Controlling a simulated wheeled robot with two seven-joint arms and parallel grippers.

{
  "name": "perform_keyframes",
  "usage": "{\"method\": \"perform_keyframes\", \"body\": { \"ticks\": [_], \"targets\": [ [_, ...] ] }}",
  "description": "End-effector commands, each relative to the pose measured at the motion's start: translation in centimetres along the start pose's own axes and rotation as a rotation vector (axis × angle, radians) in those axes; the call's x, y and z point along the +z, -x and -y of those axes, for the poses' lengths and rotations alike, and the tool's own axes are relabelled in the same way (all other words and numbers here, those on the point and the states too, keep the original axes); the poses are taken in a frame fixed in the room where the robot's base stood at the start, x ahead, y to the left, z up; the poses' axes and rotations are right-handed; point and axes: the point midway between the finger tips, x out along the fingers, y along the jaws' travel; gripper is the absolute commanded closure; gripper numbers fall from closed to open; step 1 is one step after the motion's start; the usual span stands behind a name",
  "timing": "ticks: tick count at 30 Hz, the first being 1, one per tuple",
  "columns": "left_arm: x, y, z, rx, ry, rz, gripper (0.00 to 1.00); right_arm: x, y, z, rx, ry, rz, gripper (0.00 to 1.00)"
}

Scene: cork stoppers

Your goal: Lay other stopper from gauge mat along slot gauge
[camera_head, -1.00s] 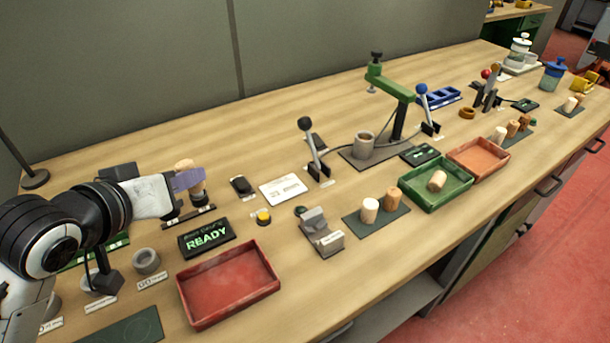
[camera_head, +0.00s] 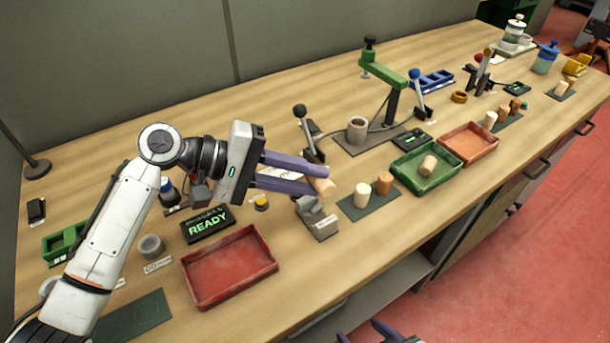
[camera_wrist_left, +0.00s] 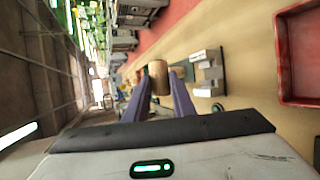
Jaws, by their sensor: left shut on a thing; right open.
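My left gripper (camera_head: 318,182) is shut on a tan cork stopper (camera_head: 327,189), held tilted above and just behind the slot gauge (camera_head: 318,220). In the left wrist view the held stopper (camera_wrist_left: 158,75) sits between the purple fingertips, with the grey gauge (camera_wrist_left: 207,72) beside it. The dark gauge mat (camera_head: 373,205) lies right of the gauge. A pale stopper (camera_head: 361,195) and a browner stopper (camera_head: 384,183) stand upright on it. My right gripper (camera_head: 385,333) is open at the bottom edge, only partly in view.
A red tray (camera_head: 228,297) lies left of the gauge, with a READY display (camera_head: 208,225) behind it. A green tray (camera_head: 403,176) holding one stopper and an orange tray (camera_head: 485,151) lie to the right. A black-knobbed lever (camera_head: 306,130) stands behind my left gripper.

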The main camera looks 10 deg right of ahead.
Motion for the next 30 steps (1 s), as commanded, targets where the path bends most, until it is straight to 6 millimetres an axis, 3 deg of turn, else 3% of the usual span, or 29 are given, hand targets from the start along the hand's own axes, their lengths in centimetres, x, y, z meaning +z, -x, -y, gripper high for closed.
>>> {"method": "perform_keyframes", "body": {
  "ticks": [19,30],
  "targets": [
    [-0.9,-2.1,4.7,-0.002,-0.003,-0.002,0.98,4.7,-4.0,-0.3,-0.001,0.002,0.016,0.42],
    [-1.0,-2.2,5.0,-0.002,-0.002,-0.002,0.98,4.3,-4.2,-0.1,-0.006,0.006,0.005,0.42]
  ]
}}
